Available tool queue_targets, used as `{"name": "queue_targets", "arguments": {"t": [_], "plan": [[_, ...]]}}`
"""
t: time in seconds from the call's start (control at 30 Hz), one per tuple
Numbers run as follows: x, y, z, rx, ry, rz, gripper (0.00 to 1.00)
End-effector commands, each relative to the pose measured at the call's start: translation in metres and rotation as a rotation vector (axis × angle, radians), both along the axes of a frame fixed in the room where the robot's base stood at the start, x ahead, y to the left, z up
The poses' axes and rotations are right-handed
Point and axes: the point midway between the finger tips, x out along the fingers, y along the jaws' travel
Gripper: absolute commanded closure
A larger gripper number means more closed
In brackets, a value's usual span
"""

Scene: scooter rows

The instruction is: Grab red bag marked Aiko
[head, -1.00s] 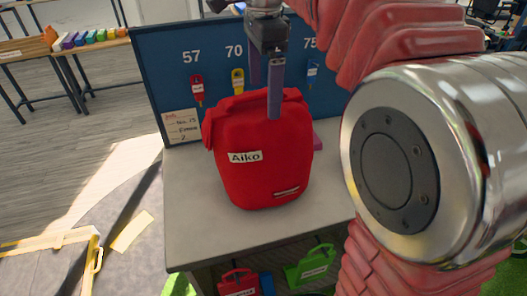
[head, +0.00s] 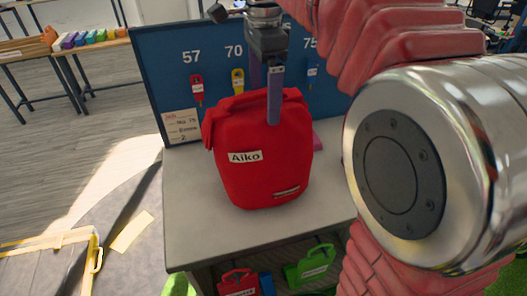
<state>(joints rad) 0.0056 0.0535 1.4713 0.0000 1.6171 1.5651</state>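The red bag (head: 262,165) with a white label reading "Aiko" stands upright on the grey tabletop. Its top handle (head: 290,97) faces up toward my gripper. My gripper (head: 266,108) points down at the top of the bag. One finger shows in front of the handle, overlapping the bag's upper front. The other finger is behind it, and its tip is hidden by the bag. The fingers look apart, with the handle between them. Whether they touch the handle cannot be seen.
A blue board (head: 170,65) with numbered hanging tags stands behind the bag. A red bag (head: 239,283) and a green bag (head: 310,264) sit below the tabletop (head: 190,225). A pink item (head: 318,141) lies behind the bag. My arm covers the right side.

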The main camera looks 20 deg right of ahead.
Motion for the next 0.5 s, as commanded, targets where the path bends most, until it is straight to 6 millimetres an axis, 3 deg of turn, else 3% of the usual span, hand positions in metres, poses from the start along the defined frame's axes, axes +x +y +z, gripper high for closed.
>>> {"name": "queue_targets", "arguments": {"t": [0.5], "plan": [[0.0002, 0.0000, 0.0001, 0.000, -0.001, 0.000, 0.54]]}}
